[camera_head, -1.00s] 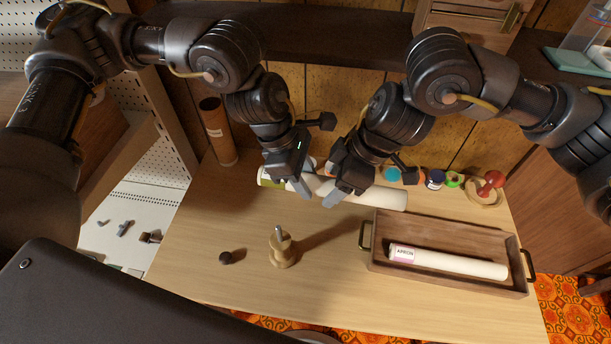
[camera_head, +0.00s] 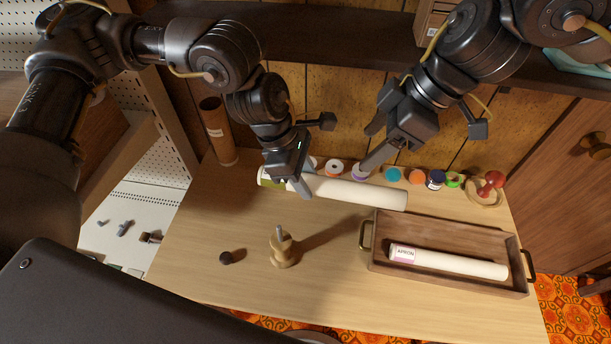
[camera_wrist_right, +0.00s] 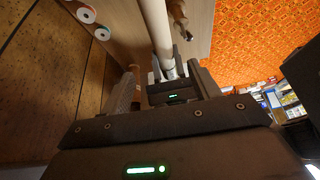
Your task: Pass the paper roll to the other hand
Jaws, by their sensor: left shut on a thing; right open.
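The white paper roll (camera_head: 350,191) with a green end lies slanting across the back of the table; I cannot tell whether it touches the tabletop. My left gripper (camera_head: 291,187) is shut on it near its green left end. My right gripper (camera_head: 372,144) is open and empty, above and behind the roll's free right part. The roll's surface under the left gripper is hidden.
A wooden tray (camera_head: 447,284) at right holds a second white roll labelled APRON (camera_head: 455,264). Several coloured spools (camera_head: 393,174) line the back wall. A brown tube (camera_head: 217,131) stands at back left. A wooden peg (camera_head: 282,251) and dark knob (camera_head: 226,257) stand in front.

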